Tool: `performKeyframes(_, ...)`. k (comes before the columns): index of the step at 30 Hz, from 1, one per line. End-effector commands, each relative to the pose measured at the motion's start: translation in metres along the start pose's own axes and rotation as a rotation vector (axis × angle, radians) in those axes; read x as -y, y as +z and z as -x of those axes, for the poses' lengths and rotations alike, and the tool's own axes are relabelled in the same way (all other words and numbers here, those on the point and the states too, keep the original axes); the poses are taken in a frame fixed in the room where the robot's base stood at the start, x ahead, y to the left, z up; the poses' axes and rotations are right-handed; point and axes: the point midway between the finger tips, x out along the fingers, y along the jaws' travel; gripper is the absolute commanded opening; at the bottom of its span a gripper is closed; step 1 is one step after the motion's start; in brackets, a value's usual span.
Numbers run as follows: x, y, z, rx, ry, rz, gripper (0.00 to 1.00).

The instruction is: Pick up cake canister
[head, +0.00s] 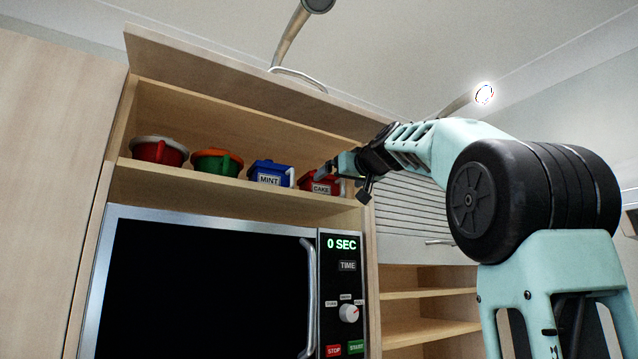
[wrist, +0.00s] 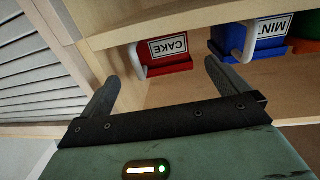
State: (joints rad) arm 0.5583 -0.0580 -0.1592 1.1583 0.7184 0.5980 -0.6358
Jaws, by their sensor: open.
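The cake canister (head: 321,186) is a red box labelled CAKE with a pale handle, at the right end of the shelf above the microwave. In the wrist view the cake canister (wrist: 166,52) appears upside down, ahead of the fingers and between their directions. My gripper (head: 345,178) is beside the canister, in front of the shelf's right end. In the wrist view my gripper (wrist: 160,85) is open and empty, with its fingers spread. The canister stands beyond the fingertips. My gripper hides part of its right side in the head view.
A blue MINT canister (head: 270,174) stands close left of the cake canister. A green bowl (head: 217,163) and a red bowl (head: 160,151) are further left. The shelf's front edge (head: 230,190) runs below them, with the microwave (head: 200,285) underneath. A raised cabinet door (head: 230,68) hangs above.

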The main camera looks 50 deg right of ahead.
Motion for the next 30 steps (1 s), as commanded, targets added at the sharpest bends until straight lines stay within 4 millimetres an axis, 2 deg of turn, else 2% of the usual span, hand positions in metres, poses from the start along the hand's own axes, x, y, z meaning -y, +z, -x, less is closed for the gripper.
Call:
performKeyframes(3,-0.001,-0.005,-0.023,0.002,0.001,-0.002,1.00)
performKeyframes(6,0.000,-0.003,-0.035,0.001,0.000,-0.001,1.00)
performKeyframes(14,0.000,-0.003,-0.050,0.001,0.000,-0.001,1.00)
performKeyframes(24,0.001,-0.004,-0.089,0.002,0.000,0.000,1.00)
performKeyframes(30,0.001,-0.001,-0.094,0.000,0.001,-0.001,1.00)
